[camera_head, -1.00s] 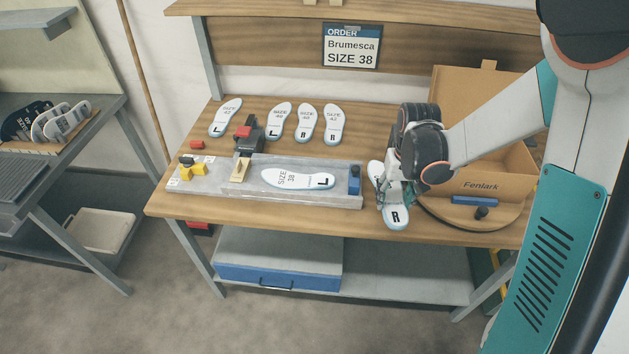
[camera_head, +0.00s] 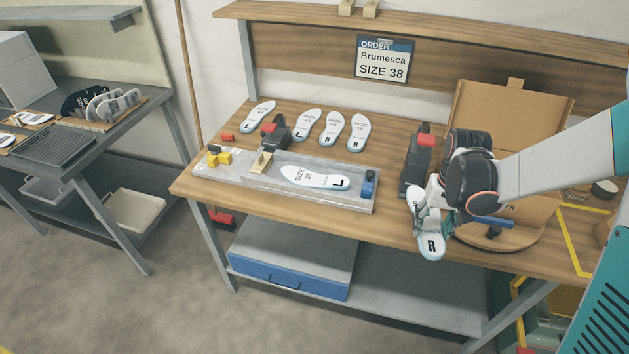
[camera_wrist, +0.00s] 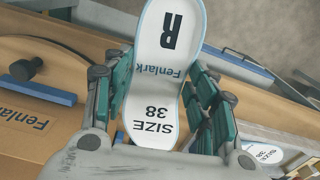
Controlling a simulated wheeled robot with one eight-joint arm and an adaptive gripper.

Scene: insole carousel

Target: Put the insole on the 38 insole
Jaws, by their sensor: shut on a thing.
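My gripper (camera_head: 426,218) is shut on a white insole with a light blue edge (camera_head: 431,244), marked R, to the right of the grey fixture. In the wrist view the same insole (camera_wrist: 168,72) lies between the green fingers and reads "SIZE 38", "Fenlark" and R. The 38 insole (camera_head: 315,178), marked "SIZE 38" and L, lies flat on the grey fixture plate (camera_head: 270,196). Part of an insole also shows at the right in the wrist view (camera_wrist: 264,152). The held insole is apart from the L insole.
Several other insoles (camera_head: 333,128) lie along the back of the bench. A red-and-black device (camera_head: 416,165) stands just behind my gripper. A cardboard box (camera_head: 510,115) stands at the right by a round wooden board (camera_head: 525,243). The "SIZE 38" order sign (camera_head: 384,60) hangs behind.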

